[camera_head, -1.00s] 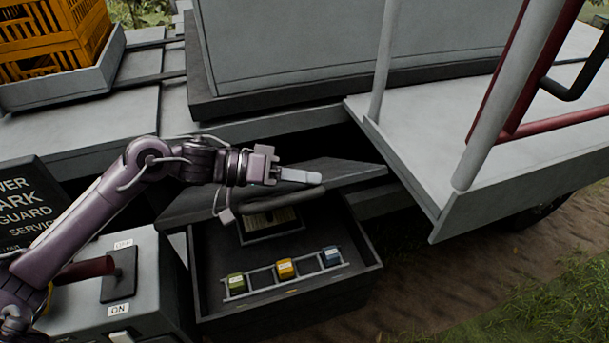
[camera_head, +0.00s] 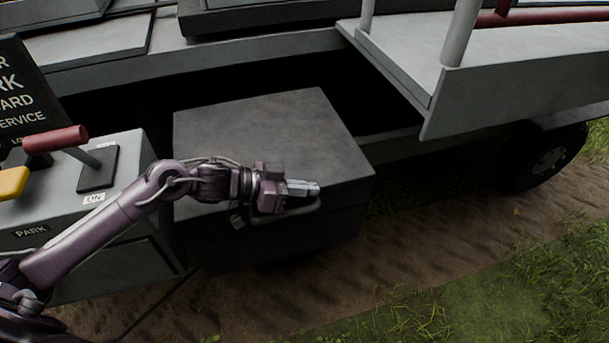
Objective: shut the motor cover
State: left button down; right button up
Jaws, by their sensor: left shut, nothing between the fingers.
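The motor cover (camera_head: 265,125) is a dark grey flat lid on the dark motor box (camera_head: 290,240). It lies down over the box, and the inside of the box is hidden. A bar handle (camera_head: 300,210) runs along its front edge. My left gripper (camera_head: 312,188) is shut and empty, at the cover's front edge just above the handle. I cannot tell whether the fingers touch the cover. My right gripper is not in view.
A grey control box (camera_head: 70,215) with a red-handled lever (camera_head: 55,139) and a yellow knob stands left of the motor box. A grey platform (camera_head: 500,75) overhangs at the right, with a wheel (camera_head: 545,160) below. Dirt and grass lie in front.

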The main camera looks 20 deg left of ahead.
pick_arm(q)
jog(key=f, duration=0.1)
jog(key=s+f+b, duration=0.1)
jog(key=shift+d+f, duration=0.2)
jog(key=shift+f, duration=0.2)
jog(key=shift+s+f, duration=0.1)
jog(key=shift+f, duration=0.05)
jog(key=shift+a+y, duration=0.3)
jog(key=shift+a, duration=0.05)
send_near(312, 202)
jog(key=shift+d+r+m+t, duration=0.2)
jog(key=shift+r+m+t, duration=0.1)
jog(key=shift+r, duration=0.25)
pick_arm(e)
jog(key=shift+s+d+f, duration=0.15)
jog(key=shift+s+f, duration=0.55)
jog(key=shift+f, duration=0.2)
